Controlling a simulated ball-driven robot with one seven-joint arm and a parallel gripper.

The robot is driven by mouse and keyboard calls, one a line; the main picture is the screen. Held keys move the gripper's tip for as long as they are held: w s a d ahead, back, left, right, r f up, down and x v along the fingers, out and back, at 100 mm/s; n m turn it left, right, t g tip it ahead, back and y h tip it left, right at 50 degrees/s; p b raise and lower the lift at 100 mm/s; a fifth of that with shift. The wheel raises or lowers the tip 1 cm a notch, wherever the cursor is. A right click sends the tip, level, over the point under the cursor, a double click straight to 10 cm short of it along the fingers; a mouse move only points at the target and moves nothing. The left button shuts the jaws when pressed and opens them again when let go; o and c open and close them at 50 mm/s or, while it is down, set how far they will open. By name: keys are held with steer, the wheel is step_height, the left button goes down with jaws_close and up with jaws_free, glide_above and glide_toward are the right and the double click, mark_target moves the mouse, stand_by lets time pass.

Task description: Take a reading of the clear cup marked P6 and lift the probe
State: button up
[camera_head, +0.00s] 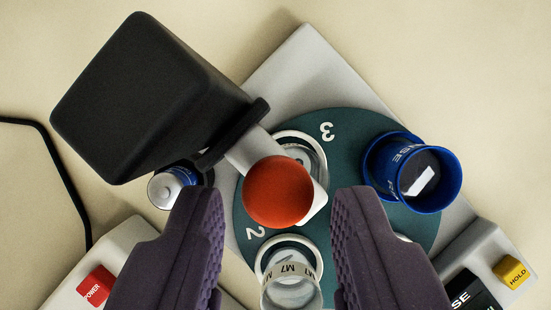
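My gripper (278,200) is open, its two purple fingers apart with nothing held between them. A red-orange ball knob (277,191) shows in the gap between the fingertips. The knob sits on a pale arm (250,152) that comes from a black, box-shaped head (145,100). Whether the knob touches a finger, I cannot tell. The probe tip is not visible. A clear cup marked M7 (292,292) stands near number 2 on the teal turntable (352,130). Another clear cup (305,150) near number 3 is partly hidden under the arm and knob. No P6 marking is readable.
A blue cup lettered RINSE (442,182) stands on the turntable's right. A silver-and-blue cylinder (172,187) is beside the head. A red POWER button (96,287) is lower left, a yellow HOLD button (511,271) lower right. A black cable (60,165) runs at left.

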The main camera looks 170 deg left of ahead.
steer(key=shift+w+f, duration=0.25)
steer(key=shift+f, duration=0.4)
steer(key=shift+c, duration=0.3)
jaws_close()
step_height(320, 180, up, 5)
steer(key=shift+r+p, duration=0.15)
steer(key=shift+p, duration=0.15)
steer(key=shift+w+r, duration=0.15)
steer(key=shift+r, duration=0.1)
steer(key=shift+o, duration=0.3)
jaws_free()
